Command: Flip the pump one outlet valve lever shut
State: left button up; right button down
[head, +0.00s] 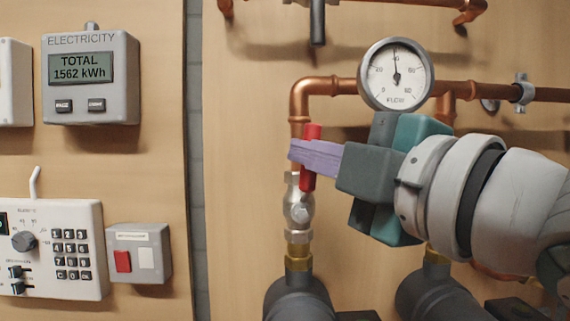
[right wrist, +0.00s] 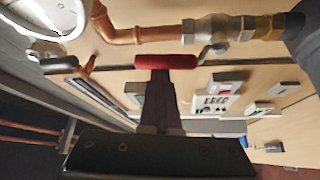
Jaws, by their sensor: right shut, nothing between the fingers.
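The red valve lever (head: 312,131) stands nearly upright beside the vertical pipe, above the metal valve body (head: 299,207). Below the valve is a dark grey pump (head: 300,298). My right gripper (head: 294,151) comes in from the right, its purple fingers together and lying across the front of the lever, covering its middle. In the right wrist view the red lever (right wrist: 166,62) lies across the tips of the shut fingers (right wrist: 158,74). They look very near or touching; I cannot tell which. My left gripper is not in view.
A round gauge (head: 396,74) sits just above my right gripper. A copper pipe (head: 330,86) runs behind it. A second dark pump (head: 440,292) stands lower right. An electricity meter (head: 91,78), a keypad panel (head: 52,248) and a switch box (head: 138,253) are at left.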

jog(key=d+f+m+t+h+b, duration=0.5)
jog(key=d+f+m+t+b, duration=0.1)
jog(key=m+b, duration=0.6)
jog(key=shift+w+d+f+m+t+b, duration=0.15)
jog(key=shift+d+f+m+t+b, duration=0.3)
jog(key=shift+m, duration=0.95)
